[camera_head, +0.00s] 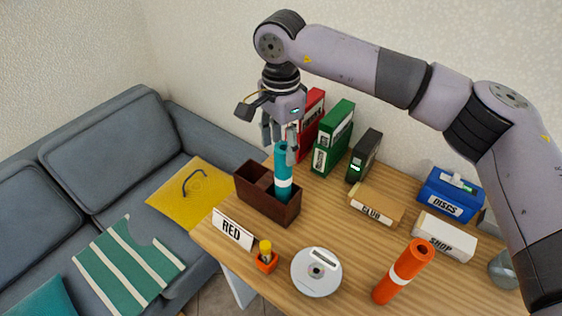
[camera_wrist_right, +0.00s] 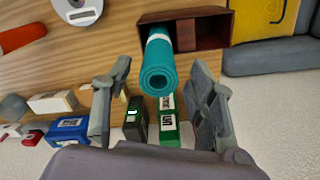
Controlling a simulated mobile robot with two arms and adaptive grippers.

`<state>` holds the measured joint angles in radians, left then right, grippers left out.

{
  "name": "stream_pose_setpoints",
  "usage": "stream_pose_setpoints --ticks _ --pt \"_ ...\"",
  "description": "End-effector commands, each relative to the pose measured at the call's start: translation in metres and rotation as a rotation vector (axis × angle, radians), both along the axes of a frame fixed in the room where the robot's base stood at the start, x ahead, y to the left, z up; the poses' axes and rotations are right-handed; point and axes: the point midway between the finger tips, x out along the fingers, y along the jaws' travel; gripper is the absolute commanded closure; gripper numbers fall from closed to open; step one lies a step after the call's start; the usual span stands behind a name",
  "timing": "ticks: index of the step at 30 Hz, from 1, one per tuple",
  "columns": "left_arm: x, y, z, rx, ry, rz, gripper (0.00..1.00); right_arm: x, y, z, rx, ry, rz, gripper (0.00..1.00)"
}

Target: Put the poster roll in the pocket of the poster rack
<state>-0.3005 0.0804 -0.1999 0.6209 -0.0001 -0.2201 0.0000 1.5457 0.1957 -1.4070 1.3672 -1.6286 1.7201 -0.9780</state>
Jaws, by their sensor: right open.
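A teal poster roll (camera_head: 283,170) with a white band stands nearly upright in the front-right pocket of the dark brown poster rack (camera_head: 253,207). The rack's other pocket, at its back left, looks empty. My right gripper (camera_head: 279,150) is open over the roll's top end, with a finger overlapping it in the head view. In the wrist view my right gripper (camera_wrist_right: 158,92) has its fingers spread apart, and the teal roll (camera_wrist_right: 158,72) shows its spiral end between and beyond them, with the rack (camera_wrist_right: 214,30) behind. Contact cannot be told. My left gripper is out of view.
An orange roll (camera_head: 403,270) stands on the wooden table (camera_head: 345,235) at the front right. Red, green and black binders (camera_head: 332,140) stand behind the rack. A RED sign (camera_head: 233,230), a small orange pot (camera_head: 266,258) and a disc (camera_head: 316,275) are in front.

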Motion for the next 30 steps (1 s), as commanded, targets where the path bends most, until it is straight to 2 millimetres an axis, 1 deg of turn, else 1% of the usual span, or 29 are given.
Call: stream_pose_setpoints --ticks 1,6,9,12,17,27,30 --pt "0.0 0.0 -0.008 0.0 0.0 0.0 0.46 0.001 0.0 0.009 0.001 -0.004 -0.001 0.48" --pt "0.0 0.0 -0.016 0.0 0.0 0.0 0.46 0.0 0.0 0.042 0.001 -0.003 0.0 0.48" --pt "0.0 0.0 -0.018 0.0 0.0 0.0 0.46 0.0 0.001 0.055 0.001 -0.001 0.0 0.48" --pt "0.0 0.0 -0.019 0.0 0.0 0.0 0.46 0.0 0.0 0.063 -0.001 0.0 0.0 0.48" --pt "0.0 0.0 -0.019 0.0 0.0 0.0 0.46 0.0 0.0 0.066 0.0 0.002 0.0 0.48" --pt "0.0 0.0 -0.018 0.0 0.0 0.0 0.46 0.0 0.0 0.066 -0.001 0.001 0.001 0.48" --pt "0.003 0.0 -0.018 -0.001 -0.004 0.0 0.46 0.0 0.0 0.066 -0.001 0.001 0.001 0.48"
